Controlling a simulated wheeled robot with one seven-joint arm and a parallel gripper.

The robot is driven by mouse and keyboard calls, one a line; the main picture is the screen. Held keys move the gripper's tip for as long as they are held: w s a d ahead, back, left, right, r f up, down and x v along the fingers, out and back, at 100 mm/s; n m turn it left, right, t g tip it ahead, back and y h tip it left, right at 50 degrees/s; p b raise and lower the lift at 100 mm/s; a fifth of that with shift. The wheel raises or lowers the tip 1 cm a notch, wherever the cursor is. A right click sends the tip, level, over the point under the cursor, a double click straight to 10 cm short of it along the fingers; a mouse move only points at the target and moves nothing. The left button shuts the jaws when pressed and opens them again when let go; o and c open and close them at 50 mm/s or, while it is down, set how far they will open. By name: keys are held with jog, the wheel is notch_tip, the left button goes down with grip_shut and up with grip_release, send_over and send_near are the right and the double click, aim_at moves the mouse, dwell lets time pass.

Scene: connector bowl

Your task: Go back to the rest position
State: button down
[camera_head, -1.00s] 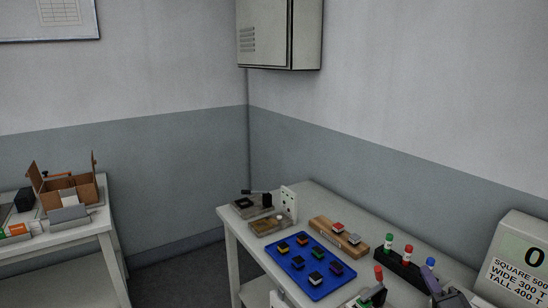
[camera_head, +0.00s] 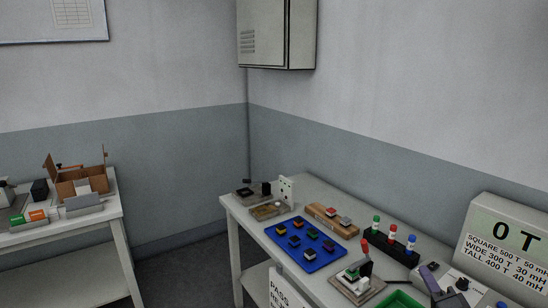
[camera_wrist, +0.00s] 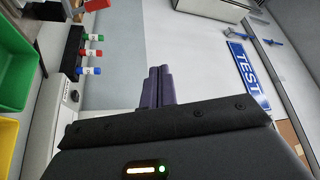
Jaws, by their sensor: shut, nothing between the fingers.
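My gripper (camera_wrist: 161,85) shows in the wrist view with its two purple fingers together and nothing between them. It points out over bare pale floor or surface, apart from the things around it. In the head view I cannot clearly make out my gripper; a purple-grey piece (camera_head: 430,281) stands at the front right of the workbench, and I cannot tell whether it is part of me.
The workbench holds a blue tray (camera_head: 331,262) with several small connectors, a wooden block (camera_head: 320,219), capped bottles (camera_head: 391,233), a green bin (camera_head: 398,300) and a display box (camera_head: 512,240). A second table (camera_head: 62,239) stands left. A blue TEST sign (camera_wrist: 247,74) shows in the wrist view.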

jog(key=w+a+f+n+g+y+b, duration=0.25)
jog(key=a+f+n+g, duration=0.2)
jog(key=a+f, duration=0.55)
jog(key=s+a+f+n+g+h+b, duration=0.1)
jog(key=s+a+f+n+g+b, duration=0.15)
jog(key=s+f+g, duration=0.35)
jog(key=s+a+f+n+g+h+b, duration=0.1)
jog(key=s+a+f+n+g+h, duration=0.15)
jog(key=a+f+n+g, duration=0.4)
jog(key=s+a+r+m+h+b, duration=0.15)
jog(key=s+r+b, duration=0.25)
jog(key=s, duration=0.5)
notch_tip(320, 180, up, 15)
jog(key=p, duration=1.5)
jog(key=shift+a+r+g, duration=0.15)
jog(key=shift+g, duration=0.25)
jog(key=shift+w, duration=0.1)
